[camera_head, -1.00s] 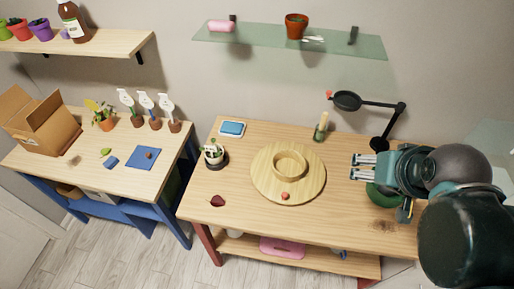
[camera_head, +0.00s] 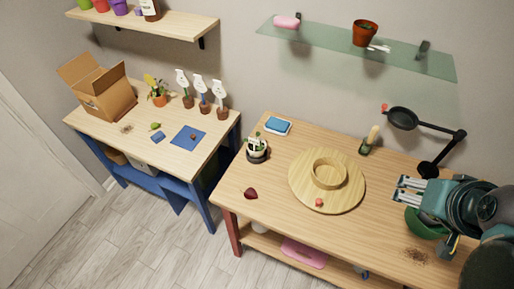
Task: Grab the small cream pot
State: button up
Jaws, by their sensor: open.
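No pot is plainly a small cream one. A small pot (camera_head: 257,149) with a dark lower part, pale contents and a green plant stands at the back left of the right wooden table. A whitish object (camera_head: 261,228), partly hidden by the tabletop, sits on that table's lower shelf; I cannot tell if it is a pot. My gripper (camera_head: 397,189) is open and empty above the right part of the table, beside a green bowl-like thing (camera_head: 423,224), well to the right of both.
A round wooden board (camera_head: 301,192) with a wooden ring (camera_head: 328,174) lies between the small pot and my gripper. A black lamp-like arm (camera_head: 432,126) stands behind my gripper. A glass shelf (camera_head: 310,38) holds a terracotta pot (camera_head: 365,36). Floor (camera_head: 150,235) at front left is clear.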

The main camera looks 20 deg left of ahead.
jog(key=shift+o, duration=0.3)
jog(key=shift+w+a, duration=0.1)
jog(key=w+a+m+g+y+p, duration=0.1)
jog(key=w+a+m+g, duration=0.1)
jog(key=w+a, duration=0.75)
jog(key=w+a+m+g+p, duration=0.1)
jog(key=w+a+m+g, duration=0.15)
jog(key=w+a, duration=0.7)
jog(key=a+f+m+g, duration=0.1)
jog(key=a+f, duration=0.5)
jog(key=a, duration=0.4)
jog(key=s+a+f+m+p, duration=0.1)
jog(key=a+f+m, duration=0.1)
jog(key=a+f, duration=0.4)
jog(key=s+a+f+m+g+h+p, duration=0.1)
jog(key=a+f, duration=0.4)
jog(key=a, duration=1.1)
jog(key=shift+a+f+g, duration=0.25)
jog(key=shift+f+g, duration=0.1)
jog(key=shift+f, duration=0.05)
jog(key=shift+a+f+m, duration=0.25)
jog(key=shift+a+f, duration=0.05)
